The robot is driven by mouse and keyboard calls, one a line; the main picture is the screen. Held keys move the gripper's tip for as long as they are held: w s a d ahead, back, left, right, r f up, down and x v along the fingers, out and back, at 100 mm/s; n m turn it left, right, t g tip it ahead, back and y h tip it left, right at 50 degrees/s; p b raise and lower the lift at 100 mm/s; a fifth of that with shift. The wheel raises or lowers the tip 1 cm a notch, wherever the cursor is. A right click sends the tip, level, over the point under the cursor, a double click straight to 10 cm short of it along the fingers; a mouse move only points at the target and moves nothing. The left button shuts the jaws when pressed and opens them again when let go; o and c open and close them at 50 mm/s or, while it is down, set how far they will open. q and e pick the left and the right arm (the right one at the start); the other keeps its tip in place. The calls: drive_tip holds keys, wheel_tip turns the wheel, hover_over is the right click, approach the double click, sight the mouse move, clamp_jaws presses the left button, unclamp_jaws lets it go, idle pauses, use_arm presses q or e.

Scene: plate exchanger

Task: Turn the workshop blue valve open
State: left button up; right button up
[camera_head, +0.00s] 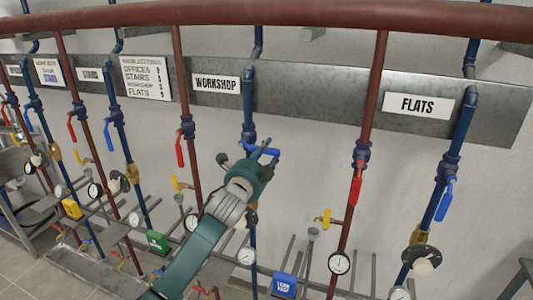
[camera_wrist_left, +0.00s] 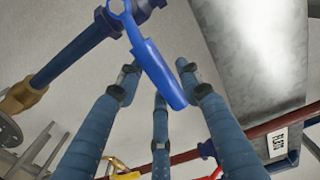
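The workshop blue valve's handle (camera_head: 264,150) is on the blue pipe to the right of the WORKSHOP sign (camera_head: 216,84). In the head view it sticks out sideways to the right, partly hidden by my left gripper (camera_head: 248,158). In the left wrist view the blue handle (camera_wrist_left: 160,72) runs from the valve body at the top down between the fingertips of my left gripper (camera_wrist_left: 160,80). The fingers are spread apart around the handle's free end and not closed on it. Whether any finger touches it I cannot tell. My right gripper is not in view.
Red pipes with red valve handles (camera_head: 356,184) stand on both sides of the workshop blue pipe. The FLATS blue handle (camera_head: 445,200) hangs at the right. Below are gauges (camera_head: 246,256) and yellow handles (camera_head: 327,219). A thick red pipe (camera_head: 300,16) crosses above.

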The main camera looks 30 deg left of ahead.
use_arm(q)
clamp_jaws()
drive_tip(key=shift+f, duration=0.1)
drive_tip(key=s+a+f+m, duration=0.2)
drive_tip(key=a+f+m, duration=0.6)
drive_tip(key=m, duration=1)
drive_tip(key=shift+a, duration=0.7)
drive_tip(key=shift+s, duration=0.1)
drive_tip(key=o, duration=0.6)
unclamp_jaws()
drive_tip(key=shift+c, duration=0.2)
drive_tip(key=shift+s, duration=0.1)
